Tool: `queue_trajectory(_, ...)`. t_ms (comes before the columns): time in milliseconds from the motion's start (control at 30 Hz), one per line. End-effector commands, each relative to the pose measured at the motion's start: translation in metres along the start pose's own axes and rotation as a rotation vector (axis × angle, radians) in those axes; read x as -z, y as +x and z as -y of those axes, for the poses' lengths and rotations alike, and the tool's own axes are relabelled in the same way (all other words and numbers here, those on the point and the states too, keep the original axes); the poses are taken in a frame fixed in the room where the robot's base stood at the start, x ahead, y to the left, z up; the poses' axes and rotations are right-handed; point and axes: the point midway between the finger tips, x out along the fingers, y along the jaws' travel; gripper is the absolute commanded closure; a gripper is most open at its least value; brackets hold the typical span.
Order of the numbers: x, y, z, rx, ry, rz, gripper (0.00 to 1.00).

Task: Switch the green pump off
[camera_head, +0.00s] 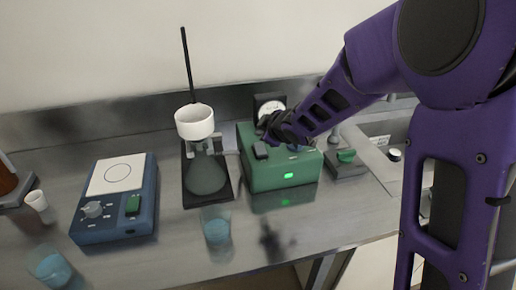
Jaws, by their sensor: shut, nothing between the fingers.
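The green pump (265,178) is a box on the steel bench, right of the filter flask. A green light (288,175) glows on its front face. A black rocker-like part (260,150) sits on its top left, and a round gauge (270,106) stands at its back. My gripper (275,140) is at the end of the purple arm, just over the pump's top near the black part. It is shut and holds nothing. I cannot tell whether its fingertips touch the pump.
A filter flask with a white funnel (194,122) and a thin upright rod (187,65) stand left of the pump. A blue hotplate (115,200) is farther left. A beaker (216,224) stands in front.

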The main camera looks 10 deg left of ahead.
Motion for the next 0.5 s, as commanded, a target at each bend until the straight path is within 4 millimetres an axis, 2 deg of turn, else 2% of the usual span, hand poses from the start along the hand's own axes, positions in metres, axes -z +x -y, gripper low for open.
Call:
queue_trajectory(33,-0.0060,0.0067,0.0056,0.000,0.001,0.001,1.00)
queue_trajectory(133,-0.0086,0.0105,0.0080,0.000,0.001,0.001,1.00)
queue_trajectory(500,-0.0095,0.0123,0.0088,0.000,0.000,0.001,1.00)
